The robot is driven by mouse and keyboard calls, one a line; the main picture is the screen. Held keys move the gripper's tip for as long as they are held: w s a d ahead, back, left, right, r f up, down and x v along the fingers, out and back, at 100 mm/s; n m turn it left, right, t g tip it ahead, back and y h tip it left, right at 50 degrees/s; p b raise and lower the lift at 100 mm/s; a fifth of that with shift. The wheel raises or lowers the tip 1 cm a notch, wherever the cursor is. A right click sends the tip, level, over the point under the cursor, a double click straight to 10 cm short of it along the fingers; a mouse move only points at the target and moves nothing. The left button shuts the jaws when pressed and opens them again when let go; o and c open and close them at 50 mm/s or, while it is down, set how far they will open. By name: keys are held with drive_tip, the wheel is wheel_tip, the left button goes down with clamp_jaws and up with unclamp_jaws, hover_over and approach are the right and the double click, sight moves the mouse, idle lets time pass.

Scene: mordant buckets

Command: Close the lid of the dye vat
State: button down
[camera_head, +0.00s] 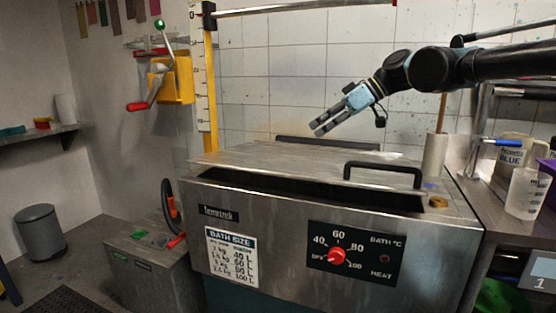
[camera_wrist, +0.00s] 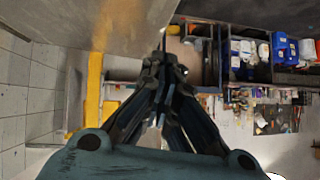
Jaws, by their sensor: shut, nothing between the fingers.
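The dye vat (camera_head: 270,235) is a large steel box with a dial and a bath-size label on its front. Its flat steel lid (camera_head: 285,165) lies low over the top, with a dark gap showing along the front between lid and rim, so it looks slightly ajar. A black bar handle (camera_head: 384,170) sits near the lid's front right. My gripper (camera_head: 317,128) is above the back part of the lid, pointing left and down, apart from lid and handle. In the wrist view my gripper (camera_wrist: 160,62) has its fingers together, with nothing held.
A yellow hand-crank device (camera_head: 180,80) and a yellow measuring post (camera_head: 204,100) stand at the vat's back left. Jugs (camera_head: 526,192) are on the right counter. A lower steel box (camera_head: 155,265) and a grey bin (camera_head: 40,230) are left.

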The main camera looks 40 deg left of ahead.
drive_tip(key=s+a+r+h, duration=0.1)
drive_tip(key=s+a, duration=0.2)
drive_tip(key=a, duration=0.2)
hover_over(263, 170)
drive_tip(key=w+d, duration=0.2)
drive_tip(key=d, duration=0.1)
drive_tip(key=shift+t, duration=0.4)
wheel_tip(263, 170, down, 7)
drive_tip(key=shift+f, duration=0.1)
wheel_tip(263, 170, down, 2)
drive_tip(key=shift+d+f, duration=0.1)
drive_tip(key=shift+d, duration=0.05)
drive_tip(key=shift+s+f, duration=0.1)
drive_tip(key=shift+f, duration=0.65)
